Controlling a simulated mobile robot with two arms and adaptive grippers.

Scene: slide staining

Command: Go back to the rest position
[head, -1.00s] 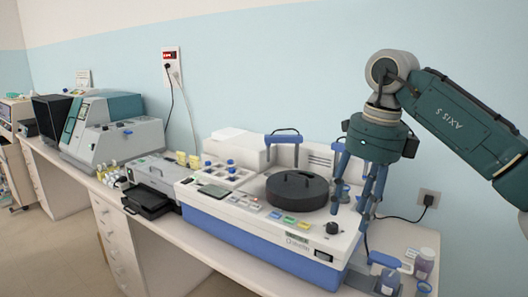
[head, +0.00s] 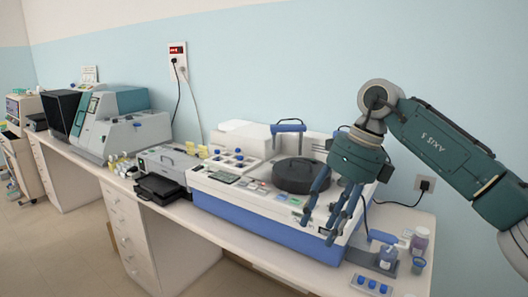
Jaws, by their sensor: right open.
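My right gripper (head: 338,222) is open and empty, its blue fingers pointing down in front of the right end of the white and blue staining machine (head: 262,230). The fingers hide part of the machine's right front. The machine has a round dark lid (head: 300,176) with a handle. My right arm comes in from the right side of the view. My left gripper is not in view.
A small tray with blue-capped items (head: 371,285) and bottles (head: 420,241) stand at the bench's right end. A grey instrument with a black tray (head: 160,187) and a large grey-teal machine (head: 123,130) stand further left. Open floor lies in front.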

